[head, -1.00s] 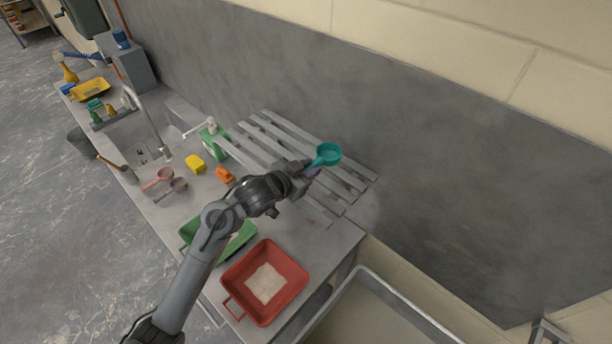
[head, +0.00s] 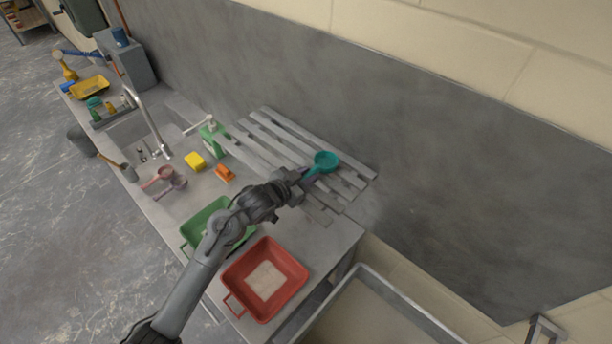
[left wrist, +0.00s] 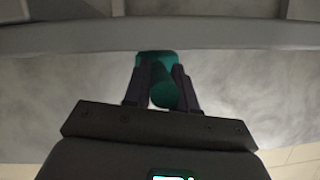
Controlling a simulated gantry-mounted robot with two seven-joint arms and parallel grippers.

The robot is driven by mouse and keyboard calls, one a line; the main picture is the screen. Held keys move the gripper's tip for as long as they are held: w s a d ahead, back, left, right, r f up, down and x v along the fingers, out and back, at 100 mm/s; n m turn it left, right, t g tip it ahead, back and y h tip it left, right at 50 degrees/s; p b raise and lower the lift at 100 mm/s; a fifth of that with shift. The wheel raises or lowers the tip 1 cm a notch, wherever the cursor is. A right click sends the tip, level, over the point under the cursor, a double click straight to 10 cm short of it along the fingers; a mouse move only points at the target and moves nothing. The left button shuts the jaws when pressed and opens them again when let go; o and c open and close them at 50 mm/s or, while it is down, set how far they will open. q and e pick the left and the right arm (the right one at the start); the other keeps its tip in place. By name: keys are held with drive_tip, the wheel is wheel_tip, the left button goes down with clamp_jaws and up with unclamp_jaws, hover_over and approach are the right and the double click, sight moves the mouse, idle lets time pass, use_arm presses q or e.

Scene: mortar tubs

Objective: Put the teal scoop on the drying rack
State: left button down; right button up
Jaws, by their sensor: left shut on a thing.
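The teal scoop (head: 325,160) has a round bowl and a short handle. My left gripper (head: 301,178) is shut on its handle, and the bowl points away toward the wall. The scoop is over the right part of the grey slatted drying rack (head: 270,134); I cannot tell whether it touches the slats. In the left wrist view the scoop (left wrist: 163,90) shows dark teal between the two fingers, with a grey bar crossing just beyond it. My right gripper is in neither view.
A red tub (head: 285,260) with pale material and a green tub (head: 199,222) stand in front of the rack. An orange object (head: 225,173), a yellow sponge-like block (head: 195,161) and a green bottle (head: 213,138) are left of it. Pinkish scoops (head: 165,178) lie near the sink.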

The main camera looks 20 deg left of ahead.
use_arm(q)
drive_tip(key=c, duration=0.9)
unclamp_jaws()
drive_tip(key=shift+s+r, duration=0.1)
drive_tip(key=shift+r, duration=0.05)
drive_tip(key=shift+s+a+r, duration=0.15)
drive_tip(key=shift+s, duration=0.15)
drive_tip(key=v, duration=1.1)
drive_tip(key=s+d+f+n+g+y, duration=0.1)
drive_tip(key=s+f+g, duration=0.2)
drive_tip(key=s+f, duration=0.2)
drive_tip(key=s+d+f+n+g+y, duration=0.1)
drive_tip(key=s+f+g, duration=0.2)
drive_tip(key=s, duration=0.9)
drive_tip(key=s+d+f+n+g+y, duration=0.1)
drive_tip(key=s+d+f+g, duration=0.1)
drive_tip(key=s+f, duration=0.5)
drive_tip(key=shift+s+f+g, duration=0.2)
drive_tip(key=shift+s+g, duration=0.25)
drive_tip(key=shift+s, duration=0.1)
drive_tip(key=shift+s+f+g, duration=0.15)
drive_tip(key=shift+s+g, duration=0.3)
drive_tip(key=shift+s, duration=0.1)
